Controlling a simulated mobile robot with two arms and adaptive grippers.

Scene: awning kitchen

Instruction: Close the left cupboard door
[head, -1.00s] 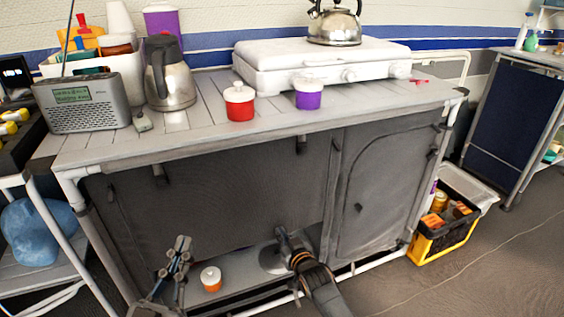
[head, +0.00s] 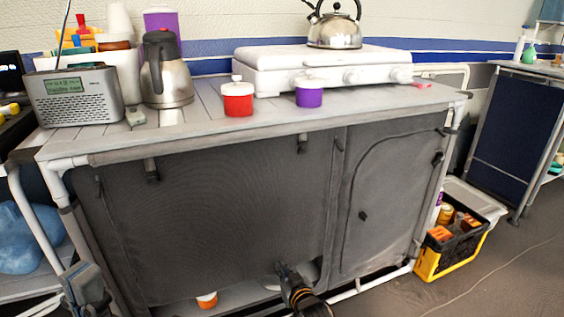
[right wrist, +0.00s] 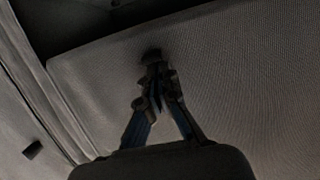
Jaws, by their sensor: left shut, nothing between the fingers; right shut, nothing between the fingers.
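The left cupboard door (head: 225,215) is a dark grey fabric panel across the left part of the counter front. A gap shows under its lower edge, so it does not fully cover the opening. My right gripper (head: 281,268) is shut and empty at the door's lower right. In the right wrist view the closed fingertips (right wrist: 153,58) are at the panel; whether they press on it I cannot tell. My left gripper (head: 80,278) is low at the left edge, left of the door, shut and partly cut off.
A white and orange jar (head: 207,300) shows in the gap below the door. The right cupboard door (head: 385,205) is closed. A yellow-black crate (head: 432,265) stands right of the counter. The countertop holds a red pot (head: 238,102), a purple pot (head: 310,95) and a stove (head: 290,72).

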